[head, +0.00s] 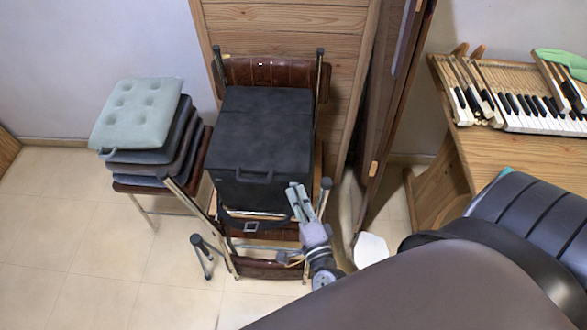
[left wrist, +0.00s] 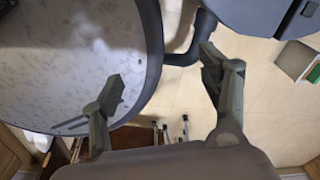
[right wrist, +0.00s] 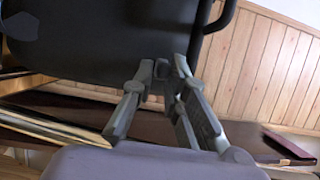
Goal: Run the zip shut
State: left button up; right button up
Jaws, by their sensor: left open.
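A black soft case (head: 262,135) with a handle on its near side sits on a brown chair with metal legs. I cannot make out its zip or slider. My right gripper (head: 293,188) is at the case's lower right corner. In the right wrist view the case's dark panel (right wrist: 100,45) fills the top, and my right fingertips (right wrist: 162,68) are close together near its lower edge. A small dark piece shows between them; I cannot tell whether it is gripped. My left gripper (left wrist: 162,78) is open and empty in the left wrist view, away from the case; it is out of the head view.
A stack of cushions (head: 135,112) stands left of the case. A wooden panel (head: 290,30) is behind it and a dark upright board (head: 395,110) to its right. Piano keys (head: 525,110) lie on a wooden bench. A round grey surface (left wrist: 70,60) is near my left gripper.

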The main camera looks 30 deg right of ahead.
jog(key=shift+o, duration=1.4)
jog(key=v, duration=1.2)
